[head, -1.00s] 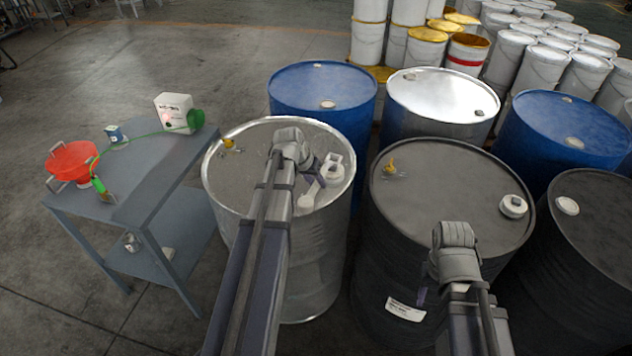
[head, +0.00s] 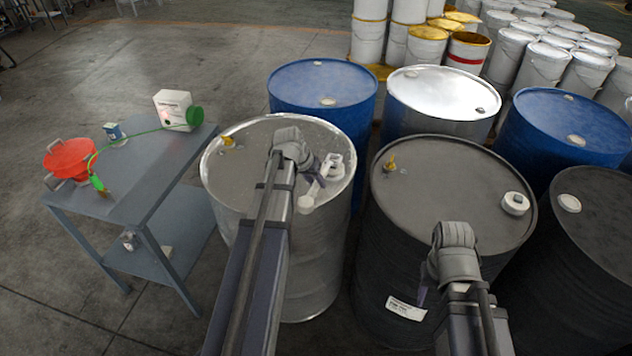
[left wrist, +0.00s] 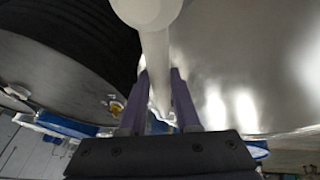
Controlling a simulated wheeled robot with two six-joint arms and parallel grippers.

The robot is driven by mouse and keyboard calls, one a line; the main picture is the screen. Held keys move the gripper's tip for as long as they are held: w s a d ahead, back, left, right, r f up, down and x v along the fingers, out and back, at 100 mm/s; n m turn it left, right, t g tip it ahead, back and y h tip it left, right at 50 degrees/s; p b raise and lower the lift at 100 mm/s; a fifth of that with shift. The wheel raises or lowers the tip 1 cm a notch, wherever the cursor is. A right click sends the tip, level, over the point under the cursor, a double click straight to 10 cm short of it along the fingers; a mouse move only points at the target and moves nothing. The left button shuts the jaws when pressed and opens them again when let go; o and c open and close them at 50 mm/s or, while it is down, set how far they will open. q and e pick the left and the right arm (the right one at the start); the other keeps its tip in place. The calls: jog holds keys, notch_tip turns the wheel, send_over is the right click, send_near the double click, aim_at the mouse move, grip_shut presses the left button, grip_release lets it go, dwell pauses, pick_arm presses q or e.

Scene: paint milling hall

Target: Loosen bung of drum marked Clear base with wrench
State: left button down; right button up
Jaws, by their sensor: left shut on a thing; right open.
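My left gripper (head: 314,178) is over the top of the bare steel drum (head: 257,150). It is shut on a pale wrench (head: 306,204); in the left wrist view the wrench (left wrist: 156,52) runs between the two fingers to a round head. The wrench's far end lies at the white bung (head: 335,160) near the drum's right rim; I cannot tell whether it fits around the bung. My right gripper (head: 423,292) is open and empty, in front of the dark drum (head: 440,190). That drum's white label is too small to read, and I see no label on the steel drum.
The dark drum has a white bung (head: 515,203) and a yellow tap fitting. Blue drums (head: 322,82) and a shiny drum (head: 440,90) stand close behind. A grey table (head: 140,190) at left holds a red bowl (head: 69,157) and a white box.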

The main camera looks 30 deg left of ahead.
pick_arm(q)
jog(key=shift+f+b, duration=1.2)
jog(key=shift+b, duration=0.05)
dwell(0.6)
jog(key=d+n, duration=0.1)
jog(key=d, duration=0.1)
jog(key=w+d+n+y, duration=0.1)
jog(key=d+n, duration=0.1)
jog(key=shift+d, duration=0.15)
dwell(0.3)
jog(key=shift+w+d+n+y, duration=0.35)
jog(key=shift+d+n, duration=0.2)
jog(key=shift+d, duration=0.1)
jog(key=shift+w+d+n+y, duration=0.25)
jog(key=shift+w+d+n, duration=0.1)
jog(key=shift+d+n, duration=0.25)
jog(key=shift+w+d+n+y, duration=0.35)
jog(key=shift+d+n, duration=0.2)
jog(key=shift+d, duration=0.1)
jog(key=shift+w+d+n+y, duration=0.55)
jog(key=shift+w+d+n, duration=0.95)
jog(key=shift+n, duration=0.1)
